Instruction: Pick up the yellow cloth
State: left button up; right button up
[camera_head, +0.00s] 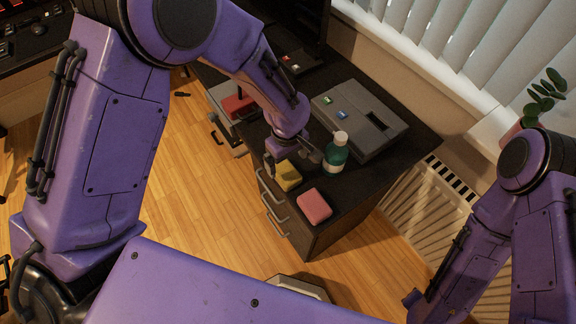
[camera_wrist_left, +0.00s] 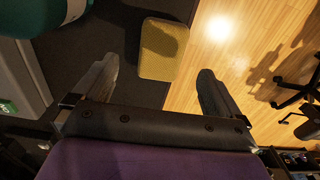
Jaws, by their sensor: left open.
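The yellow cloth (camera_head: 288,176) is a small folded block near the edge of the dark cabinet top (camera_head: 345,197). My left gripper (camera_head: 292,160) is just above and behind it in the head view. In the left wrist view the cloth (camera_wrist_left: 164,49) lies ahead of and between the two spread fingers of my left gripper (camera_wrist_left: 157,88). The gripper is open and empty. A shadow falls across the cloth's upper part. My right arm (camera_head: 480,240) is at the right of the head view, and its gripper is not clearly visible.
A green bottle with white cap (camera_head: 336,155) stands close right of the left gripper; its side also shows in the wrist view (camera_wrist_left: 60,12). A pink sponge (camera_head: 314,206) lies nearer the front. A grey console (camera_head: 358,118) sits behind. Drawer handles (camera_head: 273,205) project from the cabinet front.

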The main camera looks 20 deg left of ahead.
aim_at(287, 173)
pick_arm(q)
jog(key=shift+s+f, duration=0.6)
jog(key=shift+f, duration=0.2)
jog(key=f, duration=0.2)
jog(key=w+f+p, duration=0.1)
jog(key=f, duration=0.2)
jog(key=shift+f, duration=0.2)
jog(key=shift+s+r, duration=0.1)
jog(key=shift+s, duration=0.1)
jog(key=c, duration=1.1)
